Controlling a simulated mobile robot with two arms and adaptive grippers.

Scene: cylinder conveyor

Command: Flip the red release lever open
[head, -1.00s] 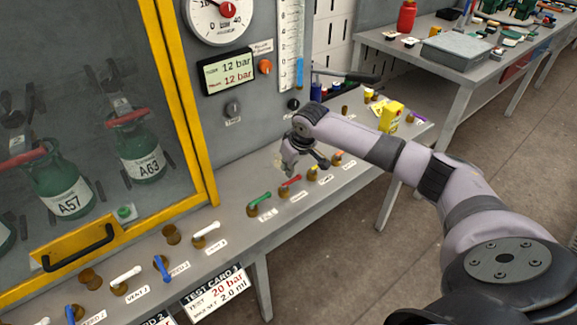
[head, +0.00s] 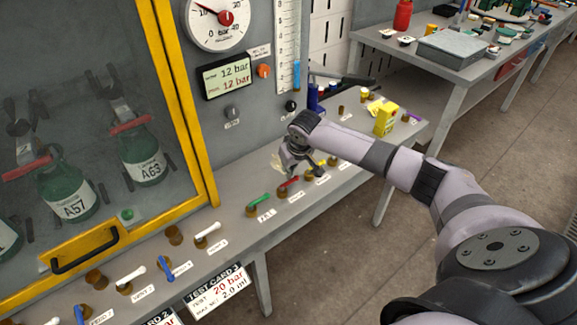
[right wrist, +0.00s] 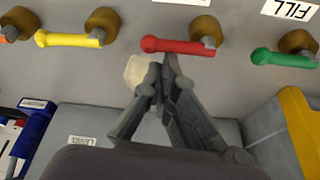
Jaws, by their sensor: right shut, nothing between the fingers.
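The red lever (head: 289,184) sits on a brass valve on the grey bench ledge, between a green lever and a yellow lever. In the right wrist view the red lever (right wrist: 178,46) lies sideways across its brass knob, its rounded end to the left. My right gripper (head: 294,170) is above and behind the row of levers, close to the red one. In the right wrist view its shut, empty fingertips (right wrist: 165,62) are just below the red lever; whether they touch it is unclear. My left gripper is out of view.
The green lever (right wrist: 275,57) and yellow lever (right wrist: 68,40) flank the red one closely. A pale lump (right wrist: 137,70) lies behind the fingers. A gauge panel (head: 245,140) rises behind the ledge. A yellow box (head: 386,120) stands to the right.

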